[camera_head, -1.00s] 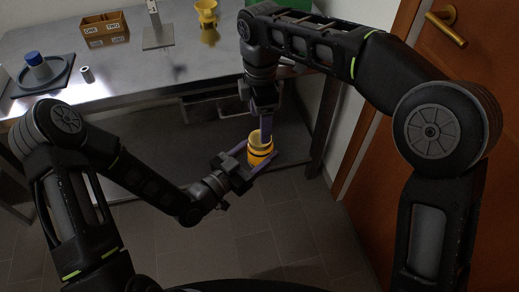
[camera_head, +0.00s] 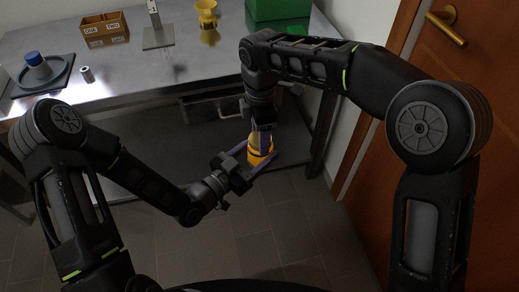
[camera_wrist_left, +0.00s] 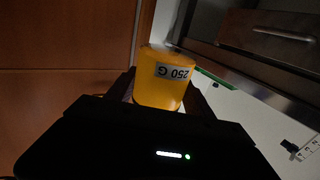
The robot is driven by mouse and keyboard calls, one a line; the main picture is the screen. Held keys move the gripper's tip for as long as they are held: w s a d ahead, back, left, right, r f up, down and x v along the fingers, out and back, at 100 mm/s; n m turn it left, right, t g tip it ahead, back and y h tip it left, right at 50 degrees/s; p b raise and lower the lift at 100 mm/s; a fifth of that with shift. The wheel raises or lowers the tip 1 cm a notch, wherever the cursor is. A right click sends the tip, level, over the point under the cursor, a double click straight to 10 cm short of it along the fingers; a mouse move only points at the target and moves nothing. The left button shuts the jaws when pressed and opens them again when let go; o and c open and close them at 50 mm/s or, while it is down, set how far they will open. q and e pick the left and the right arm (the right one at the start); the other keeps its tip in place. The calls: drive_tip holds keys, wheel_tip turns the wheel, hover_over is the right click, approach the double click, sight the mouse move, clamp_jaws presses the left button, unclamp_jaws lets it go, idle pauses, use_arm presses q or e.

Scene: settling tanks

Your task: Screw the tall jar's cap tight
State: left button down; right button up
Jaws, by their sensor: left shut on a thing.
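A yellow-orange jar (camera_head: 256,160) with a dark band is held above the floor in front of the table, between the purple fingers of my left gripper (camera_head: 260,162). In the left wrist view the jar (camera_wrist_left: 160,90) sits between the fingers, and its white label reads "250 G" upside down. My left gripper is shut on it. My right gripper (camera_head: 261,140) points down from above, with its fingertips at the jar's top. It hides the jar's upper end, so I cannot make out the cap or whether these fingers are closed on it.
The metal table (camera_head: 120,75) holds a grey, blue-topped vessel (camera_head: 36,63) on a dark tray, a small metal cylinder (camera_head: 87,74), a divided cardboard box (camera_head: 104,27), a stand (camera_head: 157,35), a yellow funnel-like item (camera_head: 207,13) and a green box (camera_head: 277,10). A wooden door (camera_head: 450,75) is at right.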

drive_tip(key=c, duration=1)
drive_tip(key=m, duration=0.4)
drive_tip(key=shift+m, duration=0.3)
drive_tip(key=m, duration=0.2)
drive_tip(key=shift+m, duration=0.4)
drive_tip(key=m, duration=0.5)
drive_tip(key=shift+a, duration=0.1)
drive_tip(key=m, duration=0.5)
drive_tip(key=o, duration=1.6)
drive_tip(key=shift+o, duration=0.2)
wheel_tip(320, 180, up, 8)
drive_tip(key=shift+f, duration=0.25)
